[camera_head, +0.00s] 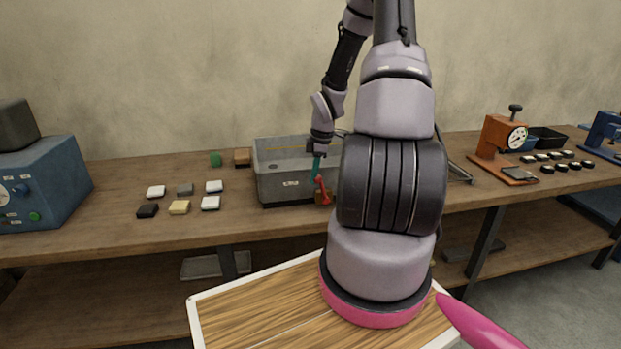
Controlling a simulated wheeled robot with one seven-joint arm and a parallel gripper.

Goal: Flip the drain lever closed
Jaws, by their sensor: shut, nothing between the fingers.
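A grey tub (285,185) stands on the workbench at the middle of the view. A red drain lever (322,190) sits on the tub's front side, near an orange-brown fitting low on the wall. My gripper (317,172), with teal fingers, points down right at the lever's upper end. The fingers look shut, with nothing held. I cannot tell whether they touch the lever. My own arm hides the right part of the tub.
Several small black, white, grey and yellow blocks (180,207) lie left of the tub. A blue machine (45,185) stands at the far left. An orange gauge press (502,145) and several dark pucks (560,160) are at the right. The wooden bench (120,228) is bare in front of the blocks.

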